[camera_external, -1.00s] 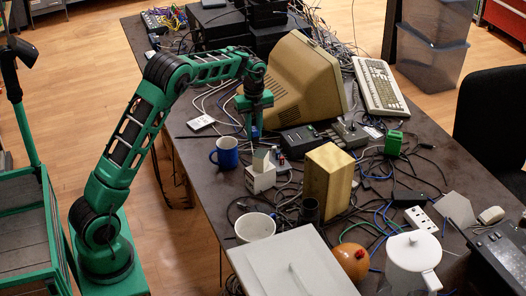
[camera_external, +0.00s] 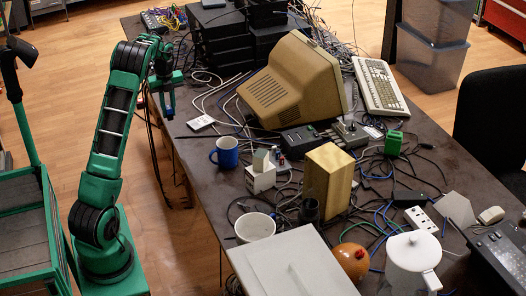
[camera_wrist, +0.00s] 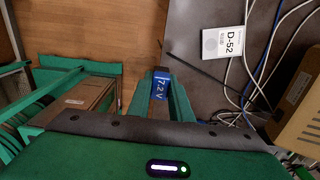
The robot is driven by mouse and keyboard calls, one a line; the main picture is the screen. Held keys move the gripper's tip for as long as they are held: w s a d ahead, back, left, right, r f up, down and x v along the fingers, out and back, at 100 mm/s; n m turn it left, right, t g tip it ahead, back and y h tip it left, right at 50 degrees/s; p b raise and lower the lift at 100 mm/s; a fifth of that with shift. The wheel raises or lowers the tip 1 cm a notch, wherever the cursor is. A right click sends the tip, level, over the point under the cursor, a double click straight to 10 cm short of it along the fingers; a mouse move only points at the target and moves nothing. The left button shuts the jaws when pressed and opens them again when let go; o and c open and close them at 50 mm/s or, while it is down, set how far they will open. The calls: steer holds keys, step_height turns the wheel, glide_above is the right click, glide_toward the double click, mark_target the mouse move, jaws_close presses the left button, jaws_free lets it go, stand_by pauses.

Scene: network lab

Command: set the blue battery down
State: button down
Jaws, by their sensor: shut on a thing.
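My gripper (camera_external: 168,103) is at the left edge of the dark table (camera_external: 185,148), left of the beige monitor in the external view. In the wrist view, the blue battery (camera_wrist: 160,87), marked "7.2 V", sits between the fingers of my gripper (camera_wrist: 158,92), which is shut on it. The battery is small in the external view and mostly hidden by the fingers. In the wrist view it appears near the table edge, with wooden floor to the left. I cannot tell its exact height over the table.
A white card marked D-52 (camera_wrist: 223,42) lies on the table beside loose cables. The beige monitor (camera_external: 292,82), a blue mug (camera_external: 226,152) and a stack of black devices (camera_external: 220,38) stand nearby. A small bare patch of table lies left of the card (camera_external: 200,122).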

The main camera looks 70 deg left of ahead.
steer(key=w+d+f, duration=0.1)
steer(key=w+f, duration=0.1)
steer(key=w, duration=0.1)
steer(key=w+d+f, duration=0.2)
steer(key=w, duration=0.1)
steer(key=w+d+f, duration=0.2)
steer(key=w+f, duration=0.1)
steer(key=w, duration=0.1)
steer(key=shift+d, duration=0.15)
steer(key=shift+f, duration=1.95)
steer(key=shift+f, duration=0.15)
steer(key=c, duration=1.7)
jaws_free()
steer(key=shift+o, duration=0.4)
step_height(320, 180, up, 12)
